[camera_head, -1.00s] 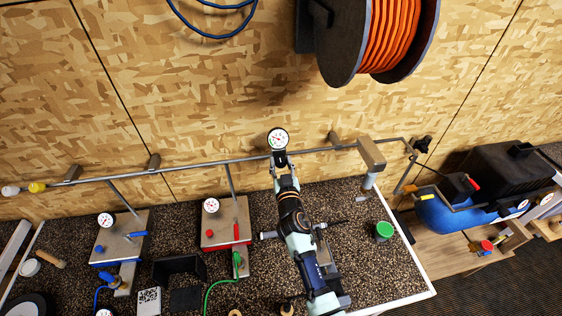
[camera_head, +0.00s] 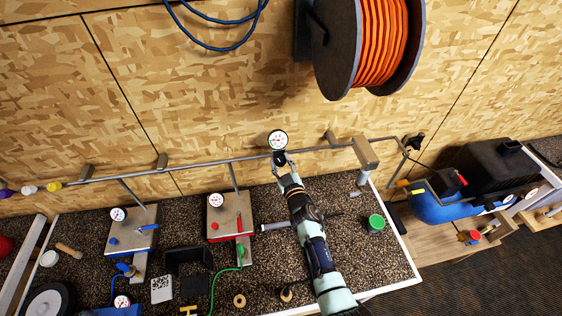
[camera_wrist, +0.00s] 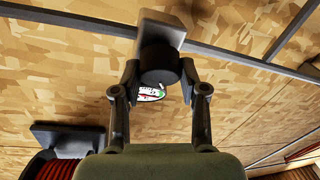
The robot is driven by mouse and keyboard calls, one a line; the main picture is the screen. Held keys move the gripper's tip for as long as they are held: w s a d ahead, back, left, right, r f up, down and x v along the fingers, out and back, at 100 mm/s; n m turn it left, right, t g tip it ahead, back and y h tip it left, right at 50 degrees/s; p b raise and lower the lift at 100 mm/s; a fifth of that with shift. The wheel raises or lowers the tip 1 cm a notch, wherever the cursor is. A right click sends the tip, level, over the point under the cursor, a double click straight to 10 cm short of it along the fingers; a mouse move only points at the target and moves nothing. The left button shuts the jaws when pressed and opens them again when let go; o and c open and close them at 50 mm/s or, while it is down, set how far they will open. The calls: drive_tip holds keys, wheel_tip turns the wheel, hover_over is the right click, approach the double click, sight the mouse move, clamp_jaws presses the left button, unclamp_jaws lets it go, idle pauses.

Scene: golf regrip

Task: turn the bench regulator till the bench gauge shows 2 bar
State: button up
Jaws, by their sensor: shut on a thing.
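The bench gauge (camera_head: 278,140) is a round white dial with a black rim on the pipe along the back wall. Its needle is too small to read. My gripper (camera_head: 280,162) is just below the dial, at the regulator. In the wrist view my gripper (camera_wrist: 160,70) is shut on the dark round regulator knob (camera_wrist: 161,58), with a finger on each side. A grey block (camera_wrist: 162,27) is behind the knob. The gauge face (camera_wrist: 150,93) shows only in part there, with green and red marks, mostly hidden by the knob.
A metal pipe (camera_head: 208,163) runs along the wall. Two plates with smaller gauges, one with a blue lever (camera_head: 147,227) and one with a red lever (camera_head: 239,224), stand to the left. A green-topped can (camera_head: 376,222) is on the right. An orange hose reel (camera_head: 380,45) hangs above.

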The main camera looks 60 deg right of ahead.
drive_tip(key=o, duration=1.1)
drive_tip(key=shift+o, duration=0.2)
drive_tip(key=v, duration=1.2)
